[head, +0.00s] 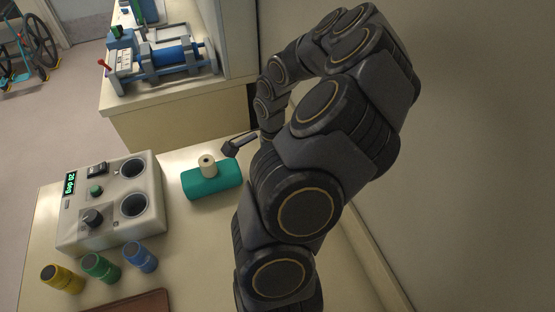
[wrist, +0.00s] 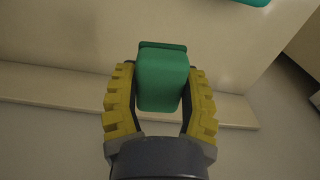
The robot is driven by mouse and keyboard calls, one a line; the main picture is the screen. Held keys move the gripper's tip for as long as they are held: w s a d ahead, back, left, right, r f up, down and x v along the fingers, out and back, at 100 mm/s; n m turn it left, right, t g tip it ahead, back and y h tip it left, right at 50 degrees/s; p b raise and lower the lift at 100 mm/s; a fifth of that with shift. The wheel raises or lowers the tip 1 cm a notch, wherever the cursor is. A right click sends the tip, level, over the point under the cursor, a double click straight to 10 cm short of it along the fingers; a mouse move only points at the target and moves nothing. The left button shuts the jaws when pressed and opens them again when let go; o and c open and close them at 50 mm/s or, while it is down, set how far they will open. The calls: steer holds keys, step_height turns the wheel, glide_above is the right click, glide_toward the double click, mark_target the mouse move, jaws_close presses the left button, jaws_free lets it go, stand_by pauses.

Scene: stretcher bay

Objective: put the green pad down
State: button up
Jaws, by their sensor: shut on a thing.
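The green pad (wrist: 163,80) is a small rounded block in the wrist view. My gripper (wrist: 161,90) has its yellow ribbed fingers on either side of it and is shut on it. Behind the pad is a pale surface with a lighter strip across it; I cannot tell how far the pad is from it.
A teal cushion (head: 200,185) bearing a cream roll (head: 207,163) lies on the cream table (head: 185,237). A control box (head: 112,190) with two round wells stands left of it. Yellow (head: 62,279), green (head: 101,268) and blue (head: 141,257) vials are in front. A wall is at right.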

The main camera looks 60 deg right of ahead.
steer(key=shift+s+a+m, duration=0.15)
steer(key=shift+s+m, duration=0.05)
steer(key=shift+s, duration=0.3)
steer(key=shift+s+a+m, duration=0.15)
steer(key=shift+s+m, duration=0.05)
steer(key=shift+s, duration=0.25)
steer(key=w+d+f, duration=0.1)
steer(key=d+f, duration=0.2)
steer(key=d, duration=0.1)
steer(key=w+d+f, duration=0.2)
steer(key=d+f, duration=0.1)
steer(key=d, duration=0.1)
steer(key=w+d+f, duration=0.2)
steer(key=d+f, duration=0.1)
steer(key=d, duration=0.1)
steer(key=shift+w, duration=0.15)
steer(key=shift+w+d+f, duration=0.15)
steer(key=shift+f, duration=0.15)
steer(key=shift+w+d+f, duration=0.1)
steer(key=shift+f, duration=1.55)
steer(key=shift+f, duration=0.15)
steer(key=o, duration=0.9)
